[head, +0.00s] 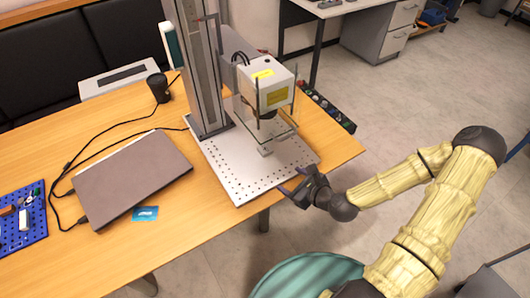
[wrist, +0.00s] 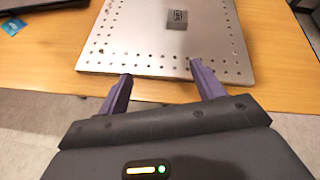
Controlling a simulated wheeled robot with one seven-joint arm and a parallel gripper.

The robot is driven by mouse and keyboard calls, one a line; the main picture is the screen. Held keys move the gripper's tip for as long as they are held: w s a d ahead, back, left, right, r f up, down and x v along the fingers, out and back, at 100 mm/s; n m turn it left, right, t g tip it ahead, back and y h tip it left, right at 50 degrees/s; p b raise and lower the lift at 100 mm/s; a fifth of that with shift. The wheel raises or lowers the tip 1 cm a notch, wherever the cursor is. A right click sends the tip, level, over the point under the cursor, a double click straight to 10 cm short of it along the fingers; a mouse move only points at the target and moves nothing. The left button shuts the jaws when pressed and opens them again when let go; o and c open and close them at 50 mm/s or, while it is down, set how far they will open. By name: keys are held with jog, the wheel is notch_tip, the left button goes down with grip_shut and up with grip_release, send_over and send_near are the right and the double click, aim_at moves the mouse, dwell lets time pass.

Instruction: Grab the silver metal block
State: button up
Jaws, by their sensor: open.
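The silver metal block (wrist: 177,19) sits on the perforated metal plate (wrist: 150,50) of the laser marker, toward the plate's far part in the wrist view. In the head view the block (head: 265,150) is small, below the marker head. My gripper (wrist: 160,78) is open and empty. Its two purple fingers are spread at the plate's near edge, short of the block and pointing toward it. In the head view my gripper (head: 292,186) is at the plate's front right edge.
The laser marker head (head: 267,85) with a clear guard overhangs the plate, its column behind. A closed laptop (head: 132,175), a blue card (head: 145,214), a black cup (head: 158,87) and a blue pegboard (head: 24,222) are left. A button panel (head: 328,108) is right.

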jog(key=m, duration=0.1)
jog(key=w+m+t, duration=0.1)
jog(key=r+m, duration=0.1)
jog(key=shift+w+d+m+t, duration=0.25)
jog(key=shift+w+m+t, duration=0.05)
jog(key=shift+t, duration=0.1)
jog(key=shift+f, duration=0.1)
jog(key=shift+w+a+f+b, duration=0.2)
jog(key=shift+w+f+b, duration=0.15)
jog(key=shift+b, duration=0.65)
jog(key=shift+b+x, duration=0.85)
jog(key=shift+b, duration=0.4)
jog(key=p, duration=0.1)
send_near(266, 153)
jog(key=x, duration=0.4)
jog(key=shift+w, duration=0.1)
